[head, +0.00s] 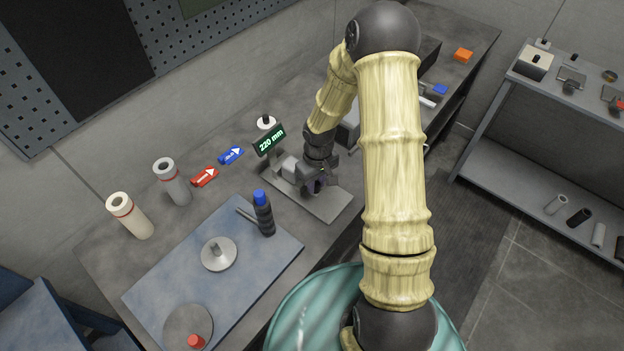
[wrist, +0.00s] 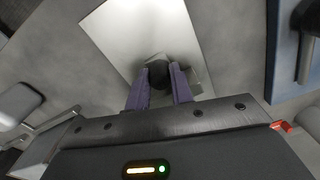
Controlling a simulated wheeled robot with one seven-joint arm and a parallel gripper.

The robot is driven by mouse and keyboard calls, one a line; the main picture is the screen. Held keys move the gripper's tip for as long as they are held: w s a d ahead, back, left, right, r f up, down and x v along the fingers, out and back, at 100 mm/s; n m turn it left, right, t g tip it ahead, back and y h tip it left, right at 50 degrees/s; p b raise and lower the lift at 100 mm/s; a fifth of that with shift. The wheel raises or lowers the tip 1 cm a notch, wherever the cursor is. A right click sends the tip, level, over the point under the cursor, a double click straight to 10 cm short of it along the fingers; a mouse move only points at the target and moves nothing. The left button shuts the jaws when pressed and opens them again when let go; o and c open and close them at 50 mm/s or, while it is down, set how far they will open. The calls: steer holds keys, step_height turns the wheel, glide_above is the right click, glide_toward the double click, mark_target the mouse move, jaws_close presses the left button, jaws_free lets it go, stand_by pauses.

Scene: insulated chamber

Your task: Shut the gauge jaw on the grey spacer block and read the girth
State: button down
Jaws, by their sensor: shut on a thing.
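The gauge has a light grey base plate (head: 328,207) on the bench and a grey upright body (head: 284,168). Its display (head: 269,140) reads 220 mm in green. My gripper (head: 316,188) is down over the base plate, beside the body. In the wrist view, the two purple-grey fingers (wrist: 161,80) are shut on a dark round knob (wrist: 158,70). A small grey edged part (wrist: 193,84) shows beside the right finger; I cannot tell whether it is the spacer block or part of the jaw. The gauge jaw is mostly hidden by my gripper.
A dark bottle with a blue cap (head: 263,214) stands on a blue mat (head: 160,290) near the gauge. Red (head: 204,177) and blue (head: 231,155) arrow markers lie behind. Two upright rolls (head: 172,182) stand at left. A shelf (head: 550,150) stands at right.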

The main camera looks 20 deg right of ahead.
steer(key=shift+s+d, duration=0.4)
steer(key=shift+s, duration=0.1)
steer(key=c, duration=1.2)
jaws_free()
steer(key=shift+s+d, duration=0.1)
steer(key=shift+c, duration=0.2)
steer(key=shift+r, duration=0.1)
steer(key=shift+r, duration=0.25)
step_height(320, 180, up, 17)
steer(key=shift+d+f, duration=0.15)
